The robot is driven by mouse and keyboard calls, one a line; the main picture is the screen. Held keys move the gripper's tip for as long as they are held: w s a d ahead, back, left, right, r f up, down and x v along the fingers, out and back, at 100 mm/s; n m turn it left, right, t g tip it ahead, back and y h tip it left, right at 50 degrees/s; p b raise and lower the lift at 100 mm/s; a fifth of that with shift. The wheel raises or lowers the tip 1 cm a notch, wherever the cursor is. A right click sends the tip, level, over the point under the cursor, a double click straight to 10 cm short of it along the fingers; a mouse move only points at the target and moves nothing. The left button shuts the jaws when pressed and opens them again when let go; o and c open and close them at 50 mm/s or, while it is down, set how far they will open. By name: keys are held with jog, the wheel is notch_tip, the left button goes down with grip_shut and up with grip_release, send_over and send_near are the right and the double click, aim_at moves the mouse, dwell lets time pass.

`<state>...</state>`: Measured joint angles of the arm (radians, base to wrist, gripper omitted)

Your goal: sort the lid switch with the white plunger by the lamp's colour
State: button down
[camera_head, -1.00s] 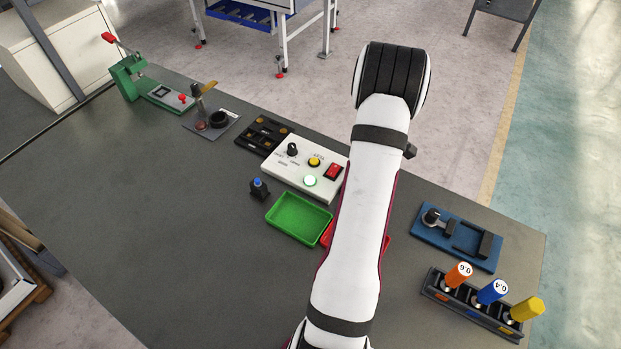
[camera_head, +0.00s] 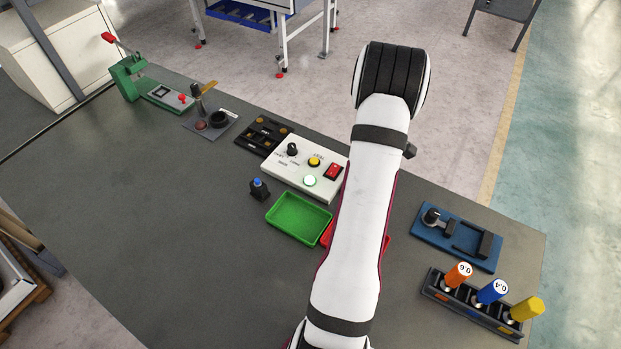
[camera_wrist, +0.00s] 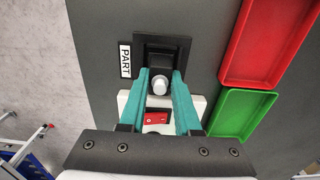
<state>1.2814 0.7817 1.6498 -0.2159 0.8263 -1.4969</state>
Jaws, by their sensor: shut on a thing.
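My gripper (camera_wrist: 160,78) shows in the wrist view with its two teal fingers shut on the lid switch with the white plunger (camera_wrist: 160,84). The switch sits between the fingertips, over a black holder (camera_wrist: 178,46) beside a "PART" label. I cannot tell whether it is clear of the holder. In the head view my arm hides the gripper and this switch. The lamp (camera_head: 309,181) on the white control box (camera_head: 278,175) is lit, pale with a greenish rim. The green tray (camera_head: 299,219) and the mostly hidden red tray (camera_head: 327,236) look empty; the wrist view shows both.
A switch with a blue plunger (camera_head: 259,188) stands left of the green tray. A dark tray (camera_head: 262,136), a small fixture (camera_head: 212,122) and a green press (camera_head: 130,78) lie farther left. A blue fixture (camera_head: 457,237) and a screwdriver rack (camera_head: 470,305) stand right. The table's front left is clear.

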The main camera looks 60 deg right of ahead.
jog(key=shift+r, duration=3.3)
jog(key=w+a, duration=0.5)
jog(key=a, duration=0.3)
jog(key=w+a, duration=0.4)
jog(key=a, duration=0.4)
jog(key=shift+f, duration=2.65)
jog(key=shift+f, duration=0.9)
jog(key=c, duration=0.5)
grip_release()
jog(key=shift+c, duration=0.2)
